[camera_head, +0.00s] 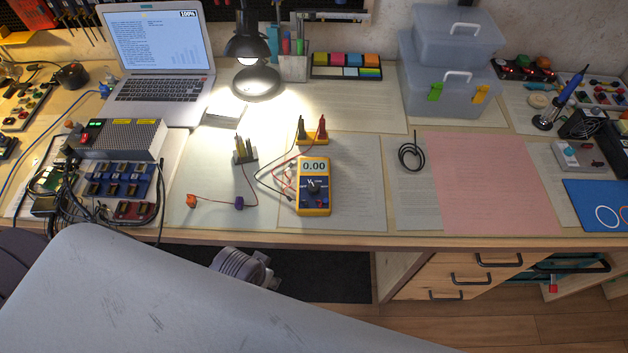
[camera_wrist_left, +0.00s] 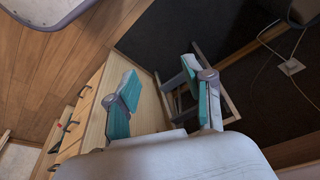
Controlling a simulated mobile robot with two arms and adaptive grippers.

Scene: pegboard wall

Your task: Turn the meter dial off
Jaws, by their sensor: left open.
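The yellow meter (camera_head: 314,186) lies on the workbench near its front edge, in the middle of the head view. Its screen (camera_head: 314,166) reads 0.00. The dark round dial (camera_head: 314,186) is on its face below the screen; its exact pointer position is too small to tell. Red and black leads run from the meter. My left gripper (camera_wrist_left: 158,100) shows in the left wrist view, open and empty, with teal finger pads, low by the drawers and away from the meter. My right gripper is in neither view.
The bench edge (camera_head: 400,241) lies between my body and the meter. A black cable coil (camera_head: 411,152) and pink sheet (camera_head: 490,183) lie to the right. Drawers (camera_head: 455,273) are below.

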